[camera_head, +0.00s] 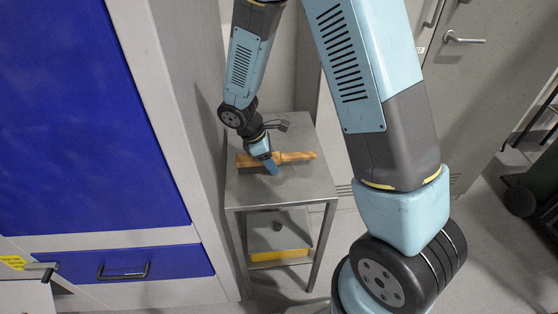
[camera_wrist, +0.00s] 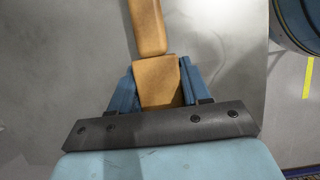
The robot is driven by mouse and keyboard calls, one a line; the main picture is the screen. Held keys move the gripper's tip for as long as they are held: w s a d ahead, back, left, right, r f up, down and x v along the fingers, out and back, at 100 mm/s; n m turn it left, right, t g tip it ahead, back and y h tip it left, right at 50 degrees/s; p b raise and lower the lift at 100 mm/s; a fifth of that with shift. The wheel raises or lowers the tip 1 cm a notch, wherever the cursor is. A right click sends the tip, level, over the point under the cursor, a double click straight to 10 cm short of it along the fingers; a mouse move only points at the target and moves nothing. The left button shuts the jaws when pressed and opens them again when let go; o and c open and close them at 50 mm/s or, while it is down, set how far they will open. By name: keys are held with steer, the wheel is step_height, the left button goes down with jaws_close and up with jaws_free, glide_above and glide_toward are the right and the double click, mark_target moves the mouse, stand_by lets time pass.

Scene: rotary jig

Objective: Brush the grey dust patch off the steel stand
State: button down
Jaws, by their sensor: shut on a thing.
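The steel stand (camera_head: 300,189) is a grey table with a flat top and a lower shelf, in the middle of the head view. My gripper (camera_head: 270,165) is low over its top, shut on a wooden brush (camera_head: 298,156). The brush lies roughly level, its narrow end to the right. In the wrist view the brush (camera_wrist: 157,82) is between the blue fingers of my gripper (camera_wrist: 156,84), with its narrower part pointing up the picture. I cannot make out a distinct dust patch on the mottled grey surface.
A tall cabinet with blue panels (camera_head: 90,110) stands close on the left of the stand. A grey door with a handle (camera_head: 465,40) is at the back right. Open floor lies right of the stand.

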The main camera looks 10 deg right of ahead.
steer(key=shift+r, duration=3.7)
steer(key=shift+d, duration=0.15)
